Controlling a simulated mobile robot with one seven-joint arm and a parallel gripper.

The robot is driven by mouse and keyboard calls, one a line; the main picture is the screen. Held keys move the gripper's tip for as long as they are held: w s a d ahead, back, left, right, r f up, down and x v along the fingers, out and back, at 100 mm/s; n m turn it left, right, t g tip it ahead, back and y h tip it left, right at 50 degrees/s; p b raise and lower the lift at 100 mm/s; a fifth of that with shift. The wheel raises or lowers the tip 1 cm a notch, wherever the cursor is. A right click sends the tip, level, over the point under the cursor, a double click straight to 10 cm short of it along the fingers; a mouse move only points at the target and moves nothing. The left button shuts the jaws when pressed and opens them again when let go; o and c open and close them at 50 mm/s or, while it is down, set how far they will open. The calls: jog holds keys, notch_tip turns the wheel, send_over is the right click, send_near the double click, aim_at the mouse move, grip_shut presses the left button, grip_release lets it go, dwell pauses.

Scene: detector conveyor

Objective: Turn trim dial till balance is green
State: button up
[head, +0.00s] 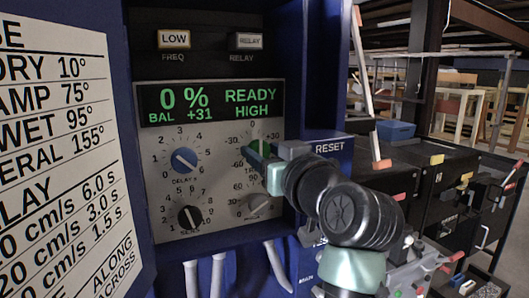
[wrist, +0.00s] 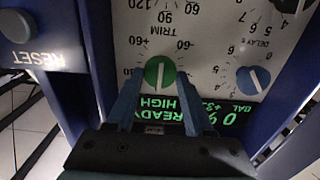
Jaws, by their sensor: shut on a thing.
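The green trim dial (wrist: 160,73) sits in its printed scale on the white panel and appears upside down in the wrist view. My gripper (wrist: 159,78) is shut on it, with one blue finger at each side. In the head view the dial (head: 261,147) is partly hidden by my gripper (head: 258,154), which reaches in from the right. The dial's pale pointer line runs nearly along the fingers. The display (head: 209,103) shows green text: 0 %, BAL +31, READY and HIGH.
A blue delay dial (head: 183,160) is left of the trim dial. A black dial (head: 190,217) and a grey dial (head: 256,203) sit below. LOW (head: 174,39) and RELAY (head: 246,41) buttons are above.

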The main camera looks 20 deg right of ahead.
grip_shut()
jog(key=shift+f+n+b, duration=0.1)
jog(key=shift+n+b, duration=0.2)
jog(key=shift+b, duration=0.1)
jog(key=shift+f+n+b, duration=0.1)
jog(key=shift+n+b, duration=0.8)
jog(key=shift+b, duration=0.05)
jog(key=n+b, duration=0.3)
jog(key=n, duration=0.1)
jog(key=shift+a+n+b, duration=0.1)
jog(key=shift+n+b, duration=0.2)
jog(key=shift+b, duration=0.05)
jog(key=n+b, duration=0.2)
jog(key=n, duration=0.2)
jog(key=shift+b, duration=0.4)
jog(key=shift+a+n+b, duration=0.1)
jog(key=shift+n+b, duration=0.5)
jog(key=shift+n, duration=0.8)
